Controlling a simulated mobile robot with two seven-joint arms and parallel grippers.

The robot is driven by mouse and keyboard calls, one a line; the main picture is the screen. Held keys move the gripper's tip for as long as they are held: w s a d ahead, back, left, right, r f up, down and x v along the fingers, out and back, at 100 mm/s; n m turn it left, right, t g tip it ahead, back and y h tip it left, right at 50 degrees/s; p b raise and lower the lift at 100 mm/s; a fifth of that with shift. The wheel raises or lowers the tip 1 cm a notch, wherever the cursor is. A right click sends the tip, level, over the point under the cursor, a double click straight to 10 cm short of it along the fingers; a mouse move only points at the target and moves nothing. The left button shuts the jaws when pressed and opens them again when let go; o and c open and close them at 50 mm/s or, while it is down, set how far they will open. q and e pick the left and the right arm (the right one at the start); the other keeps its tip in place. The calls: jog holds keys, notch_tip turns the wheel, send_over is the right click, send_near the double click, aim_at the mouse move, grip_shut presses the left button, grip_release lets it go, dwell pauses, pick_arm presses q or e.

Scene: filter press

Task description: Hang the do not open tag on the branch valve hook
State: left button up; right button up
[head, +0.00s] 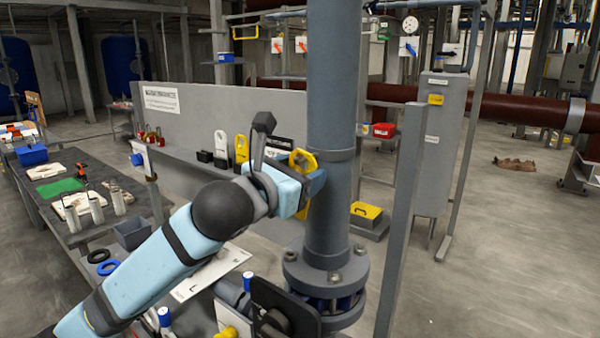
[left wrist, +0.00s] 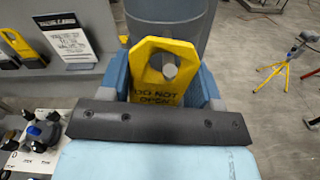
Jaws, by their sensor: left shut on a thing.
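My left gripper (head: 308,184) is shut on the yellow do not open tag (head: 302,160), upright in front of the thick grey vertical pipe (head: 334,90). In the left wrist view the tag (left wrist: 152,62) stands between the blue fingers of the gripper (left wrist: 168,92), with its lettering toward the camera. A round grey peg end (left wrist: 169,71) shows in the tag's hole. I cannot tell whether it passes through the hole or lies behind it, nor whether it is the branch valve hook. My right gripper is not in view.
A grey panel shelf (head: 195,153) behind holds padlocks, a white tag (head: 221,145) and another yellow tag (head: 241,148). The pipe flange (head: 325,275) and a slim grey post (head: 400,220) stand close to my arm. A workbench (head: 62,225) is at left.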

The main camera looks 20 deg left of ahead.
pick_arm(q)
jog(key=o, duration=1)
jog(key=b+v, duration=1.3)
jog(key=b, duration=0.5)
jog(key=shift+s+a, duration=0.1)
jog(key=shift+s, duration=0.3)
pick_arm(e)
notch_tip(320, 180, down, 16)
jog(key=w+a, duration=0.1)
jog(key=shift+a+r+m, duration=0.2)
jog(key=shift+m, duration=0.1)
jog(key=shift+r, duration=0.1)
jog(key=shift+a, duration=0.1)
